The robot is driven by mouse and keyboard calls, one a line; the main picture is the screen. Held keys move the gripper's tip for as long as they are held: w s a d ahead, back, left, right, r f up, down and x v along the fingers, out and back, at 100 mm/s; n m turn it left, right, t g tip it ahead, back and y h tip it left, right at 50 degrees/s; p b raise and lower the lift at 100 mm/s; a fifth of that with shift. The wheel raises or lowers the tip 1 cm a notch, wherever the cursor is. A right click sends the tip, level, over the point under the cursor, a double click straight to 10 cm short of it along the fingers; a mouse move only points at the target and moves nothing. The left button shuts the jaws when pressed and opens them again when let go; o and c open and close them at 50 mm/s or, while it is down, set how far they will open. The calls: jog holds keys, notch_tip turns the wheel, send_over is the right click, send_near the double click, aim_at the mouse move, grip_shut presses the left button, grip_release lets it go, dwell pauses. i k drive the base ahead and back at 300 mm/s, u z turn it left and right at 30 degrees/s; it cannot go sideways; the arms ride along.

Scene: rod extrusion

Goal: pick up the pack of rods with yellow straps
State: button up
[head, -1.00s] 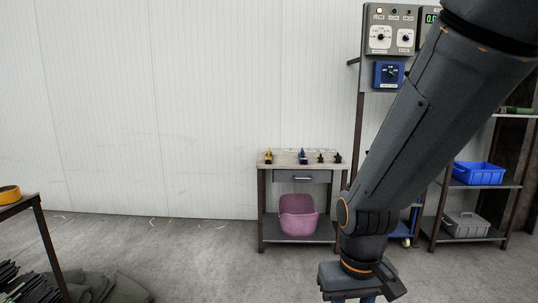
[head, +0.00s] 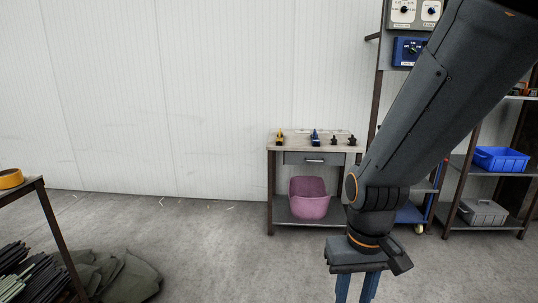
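Dark rods (head: 32,278) lie in a heap at the lower left edge of the head view, partly cut off by the frame. Some have pale green ends. I cannot make out yellow straps on them. My gripper (head: 356,289) hangs at the lower right of centre, pointing down. Its two blue fingers are apart with bare floor showing between them, and nothing is seen held. The fingertips run to the bottom edge of the view. My gripper is well to the right of the rods in the picture.
A table (head: 36,184) with a yellow roll (head: 11,178) stands at the left edge. Green cloth (head: 128,276) lies beside the rods. A workbench (head: 296,149) with a pink tub (head: 309,198) stands at the back wall; shelves with a blue crate (head: 500,159) stand right. Middle floor is clear.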

aim_at(279, 140)
jog(key=u, duration=0.15)
jog(key=i, duration=4)
jog(key=u, duration=0.1)
